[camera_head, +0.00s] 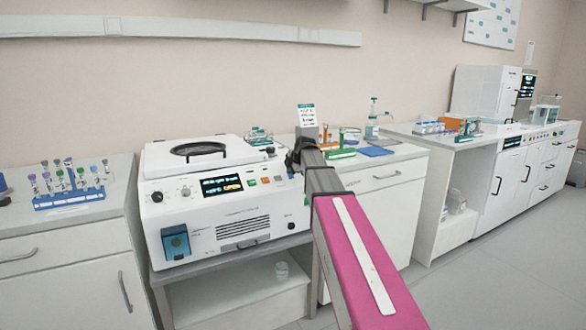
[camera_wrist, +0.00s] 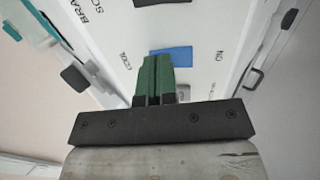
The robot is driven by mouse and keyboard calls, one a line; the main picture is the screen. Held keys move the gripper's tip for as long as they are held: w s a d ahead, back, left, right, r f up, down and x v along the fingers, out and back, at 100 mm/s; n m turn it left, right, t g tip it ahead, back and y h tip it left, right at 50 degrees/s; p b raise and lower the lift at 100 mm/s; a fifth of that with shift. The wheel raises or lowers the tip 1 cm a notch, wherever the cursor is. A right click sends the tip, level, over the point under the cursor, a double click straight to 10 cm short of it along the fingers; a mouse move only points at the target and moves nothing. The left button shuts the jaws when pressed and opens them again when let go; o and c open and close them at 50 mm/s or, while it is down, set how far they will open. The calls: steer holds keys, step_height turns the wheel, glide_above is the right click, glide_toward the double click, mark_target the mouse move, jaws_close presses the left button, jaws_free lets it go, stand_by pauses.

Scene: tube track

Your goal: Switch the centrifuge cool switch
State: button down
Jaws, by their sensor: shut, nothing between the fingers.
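The centrifuge (camera_head: 225,235) is a white box with a round lid and a front panel, at the left in the head view. In the wrist view a white panel (camera_wrist: 105,45) fills the middle. It bears a blue switch (camera_wrist: 171,54) with lettering like COOL to its left and NO to its right. My gripper (camera_wrist: 154,60) has green fingers, shut and empty. Its tips lie over the lower left edge of the blue switch; I cannot tell whether they touch. In the head view my arm covers the centrifuge's right edge, and the fingers and blue switch cannot be made out.
A tube rack (camera_head: 68,195) stands on the left bench. More racks (camera_head: 342,153) and a blue mat (camera_head: 376,151) lie on the bench behind my arm. A dark knob or switch (camera_wrist: 75,79) shows left in the wrist view. The floor at the right is clear.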

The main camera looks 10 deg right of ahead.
steer(key=shift+w+a+f, duration=0.1)
steer(key=shift+w+f, duration=0.05)
steer(key=shift+w, duration=0.1)
steer(key=shift+s, duration=0.1)
stand_by(0.3)
steer(key=shift+s+d+f, duration=0.25)
steer(key=shift+s+f, duration=0.05)
steer(key=shift+s, duration=0.4)
